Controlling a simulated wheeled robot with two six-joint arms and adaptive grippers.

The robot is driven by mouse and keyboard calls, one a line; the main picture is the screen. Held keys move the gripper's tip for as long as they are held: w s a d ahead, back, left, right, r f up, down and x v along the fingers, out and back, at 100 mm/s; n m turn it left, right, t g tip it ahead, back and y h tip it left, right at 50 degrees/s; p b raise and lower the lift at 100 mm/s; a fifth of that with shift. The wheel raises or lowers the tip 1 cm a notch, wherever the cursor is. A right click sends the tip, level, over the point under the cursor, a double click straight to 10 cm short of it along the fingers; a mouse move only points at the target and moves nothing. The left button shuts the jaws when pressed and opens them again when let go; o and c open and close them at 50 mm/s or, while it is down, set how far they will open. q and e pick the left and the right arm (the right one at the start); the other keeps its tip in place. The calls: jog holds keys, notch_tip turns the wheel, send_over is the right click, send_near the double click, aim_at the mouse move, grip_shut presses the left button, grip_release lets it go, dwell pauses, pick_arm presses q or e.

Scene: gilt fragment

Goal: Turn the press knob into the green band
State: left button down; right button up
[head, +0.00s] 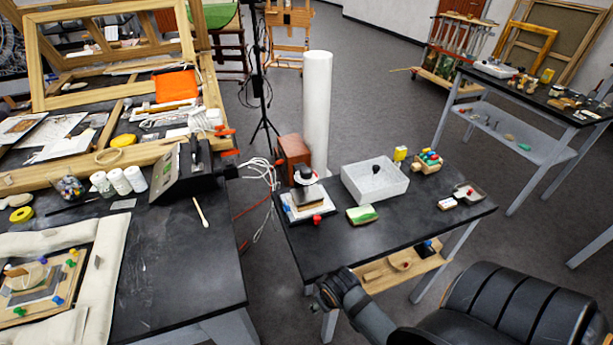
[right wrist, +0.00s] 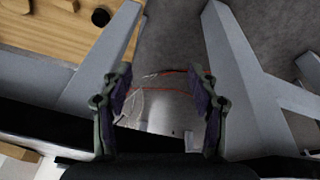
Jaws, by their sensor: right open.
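A small press (head: 303,199) stands at the left end of the small black table. It has a white base, a light block, a white round part and a black knob (head: 304,173) on top. A red piece shows at its front. The dial marks and any green band are too small to make out. My right gripper (head: 326,293) is at the table's near left edge, nearer the camera than the press and apart from it. In the right wrist view it is open and empty (right wrist: 162,112), with floor and red cables beyond the fingers. My left gripper is not in view.
Right of the press are a green-topped block (head: 362,214), a white box (head: 376,183) and a wooden rack of coloured pieces (head: 427,162). A brown box (head: 291,153) and a white column (head: 317,110) stand behind. The table's near middle is clear. A wooden lower shelf (head: 400,264) sits beneath.

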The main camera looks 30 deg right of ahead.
notch_tip(320, 180, up, 13)
jog(key=d+n+t+h+p, duration=0.1)
jog(key=d+p, duration=0.1)
jog(key=p, duration=0.1)
jog(key=w+d+n+h, duration=0.1)
jog(key=w+d+r+n+t+h, duration=0.1)
jog(key=d, duration=0.1)
jog(key=w+d+n+t+h, duration=0.1)
jog(key=w+d, duration=0.1)
jog(key=shift+d+r+n, duration=0.25)
jog(key=shift+r+n, duration=0.05)
jog(key=shift+r, duration=0.1)
jog(key=w+d+r+n+t+h, duration=0.3)
jog(key=w+d+n, duration=0.2)
jog(key=n, duration=0.1)
jog(key=n+t+y, duration=0.4)
jog(key=n+t, duration=0.4)
jog(key=n, duration=1.4)
send_near(309, 177)
jog(key=x, duration=0.2)
jog(key=p+x, duration=0.1)
jog(key=x, duration=0.9)
jog(key=shift+r, duration=0.15)
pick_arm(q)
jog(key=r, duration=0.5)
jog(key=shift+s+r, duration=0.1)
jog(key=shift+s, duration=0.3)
